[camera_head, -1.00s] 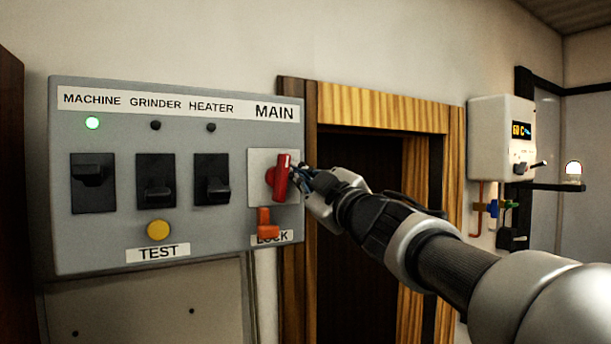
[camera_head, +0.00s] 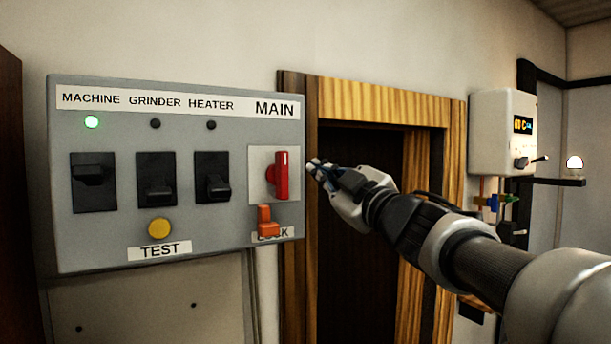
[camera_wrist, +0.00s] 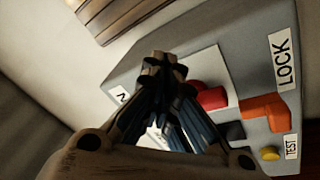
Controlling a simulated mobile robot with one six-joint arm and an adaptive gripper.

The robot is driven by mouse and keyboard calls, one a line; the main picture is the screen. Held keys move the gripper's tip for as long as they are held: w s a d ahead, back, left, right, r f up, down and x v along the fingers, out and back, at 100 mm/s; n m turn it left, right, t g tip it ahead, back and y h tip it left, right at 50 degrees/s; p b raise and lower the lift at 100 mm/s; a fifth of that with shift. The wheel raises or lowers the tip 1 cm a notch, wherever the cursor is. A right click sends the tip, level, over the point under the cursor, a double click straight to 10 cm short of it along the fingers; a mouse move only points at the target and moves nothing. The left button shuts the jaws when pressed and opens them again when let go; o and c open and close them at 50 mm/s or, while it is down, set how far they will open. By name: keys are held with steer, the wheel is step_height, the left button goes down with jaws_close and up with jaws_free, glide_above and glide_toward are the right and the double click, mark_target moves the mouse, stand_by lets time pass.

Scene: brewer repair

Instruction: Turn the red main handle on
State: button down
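The red main handle (camera_head: 282,175) stands upright on its pale plate (camera_head: 258,190), below the MAIN label on the grey panel (camera_head: 110,240). My gripper (camera_head: 315,168) is just right of the handle, apart from it, near the panel's right edge. In the wrist view, the fingertips of my gripper (camera_wrist: 164,66) meet, with nothing seen between them. Part of the red handle (camera_wrist: 212,98) shows there beyond the fingers; the rest is hidden. An orange lock piece (camera_head: 267,222) sits below the handle and partly covers the LOCK label.
The GRINDER switch (camera_head: 156,187) and HEATER switch (camera_head: 213,185) have dark lamps. A yellow TEST button (camera_head: 159,228) sits below. A wooden frame (camera_head: 385,100) is behind my arm; a white heater box (camera_head: 497,130) hangs at right.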

steer(key=r+v, duration=0.1)
steer(key=v, duration=0.6)
steer(key=shift+s+r, duration=0.35)
steer(key=shift+w+d, duration=0.1)
steer(key=shift+d, duration=0.05)
steer(key=s+d+f+m+g+h+b, duration=0.1)
steer(key=s+d+f+m+h+b, duration=0.35)
steer(key=f, duration=0.75)
steer(key=s+d+f+m+g+h+b, duration=0.1)
steer(key=d+f+m+h+b, duration=0.35)
steer(key=f+b, duration=0.55)
steer(key=s+d+f+m+h+b, duration=0.2)
steer(key=d+f+m+h+b, duration=0.25)
steer(key=f, duration=0.95)
steer(key=s+a+f+g+b, duration=0.1)
steer(key=s+f+g+b, duration=0.2)
steer(key=s+f, duration=0.4)
steer(key=s+f+m+g+y+b, duration=0.1)
steer(key=s+f+g+b, duration=0.3)
steer(key=f, duration=1.3)
steer(key=s+a+f+m+g+y+b, duration=0.1)
steer(key=s+f+g+b, duration=0.2)
steer(key=s+f, duration=0.9)
steer(key=shift+s+a+b, duration=0.2)
steer(key=shift+a+b, duration=0.1)
steer(key=shift+b, duration=0.9)
